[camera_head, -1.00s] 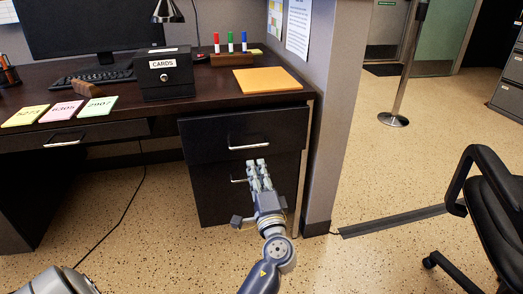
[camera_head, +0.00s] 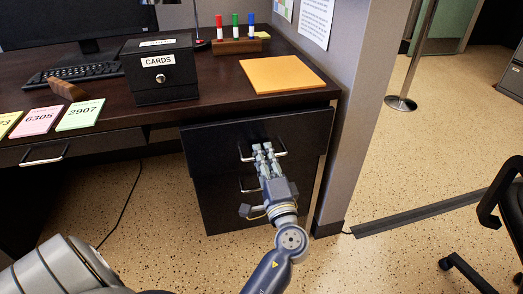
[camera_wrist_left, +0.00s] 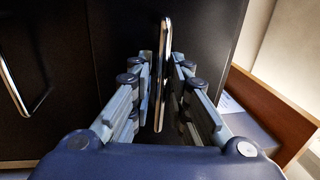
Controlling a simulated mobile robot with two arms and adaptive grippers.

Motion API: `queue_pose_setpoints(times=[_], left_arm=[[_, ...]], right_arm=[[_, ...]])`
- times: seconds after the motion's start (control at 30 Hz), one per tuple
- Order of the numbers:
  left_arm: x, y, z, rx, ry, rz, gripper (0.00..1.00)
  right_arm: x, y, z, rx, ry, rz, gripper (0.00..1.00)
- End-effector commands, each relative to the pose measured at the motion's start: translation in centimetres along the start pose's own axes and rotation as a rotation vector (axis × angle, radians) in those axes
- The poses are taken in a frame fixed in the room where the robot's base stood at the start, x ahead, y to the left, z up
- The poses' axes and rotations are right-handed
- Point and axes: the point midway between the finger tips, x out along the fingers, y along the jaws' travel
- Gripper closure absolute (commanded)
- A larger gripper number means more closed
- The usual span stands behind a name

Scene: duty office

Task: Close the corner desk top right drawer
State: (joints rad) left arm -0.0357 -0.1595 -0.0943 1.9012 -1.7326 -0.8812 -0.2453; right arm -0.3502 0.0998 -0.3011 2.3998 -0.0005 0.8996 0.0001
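The top right drawer (camera_head: 220,140) of the corner desk has a black front with a silver bar handle (camera_head: 281,154). Its front looks wider than the drawer below and seems to stand out a little. My left gripper (camera_head: 263,149) is in front of this handle. In the left wrist view, the handle (camera_wrist_left: 164,60) runs between the fingers of my left gripper (camera_wrist_left: 161,75), which are apart with one on each side. A gap shows beside the handle; contact cannot be told. The inside of the drawer is hidden in the head view. My right gripper is not in view.
The lower drawer (camera_head: 215,205) sits just beneath. The desk top (camera_head: 215,100) holds a cards box (camera_head: 160,82), an orange pad (camera_head: 283,74) and markers. A partition (camera_head: 355,120) stands right of the drawers. A black chair (camera_head: 505,215) is at the far right.

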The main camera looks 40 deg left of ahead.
Motion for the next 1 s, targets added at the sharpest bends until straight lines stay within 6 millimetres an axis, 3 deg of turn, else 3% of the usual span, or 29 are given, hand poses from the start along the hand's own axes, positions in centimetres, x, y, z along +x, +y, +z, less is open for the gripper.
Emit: queue_pose_setpoints(times=[0.17, 0.2, 0.27, 0.53, 0.8, 1.0], left_arm=[[0.0, 0.0, 0.0, 0.0, 0.0, 0.0, 0.84], [0.0, 0.0, 0.0, 0.0, 0.0, 0.0, 0.86], [0.0, 0.0, 0.0, 0.0, 0.0, 0.0, 1.0], [0.3, 0.1, 0.0, 0.0, 0.0, -0.001, 1.0], [4.1, 0.7, -0.1, 0.001, 0.001, -0.003, 1.0], [4.3, 0.9, -0.1, 0.0, 0.002, 0.001, 1.0]], right_arm=[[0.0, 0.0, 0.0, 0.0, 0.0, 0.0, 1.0], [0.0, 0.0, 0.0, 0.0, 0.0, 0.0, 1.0], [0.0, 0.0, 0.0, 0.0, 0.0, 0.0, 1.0], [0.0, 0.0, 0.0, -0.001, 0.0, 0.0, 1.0], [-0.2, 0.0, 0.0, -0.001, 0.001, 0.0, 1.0], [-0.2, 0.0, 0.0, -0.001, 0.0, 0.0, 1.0]])
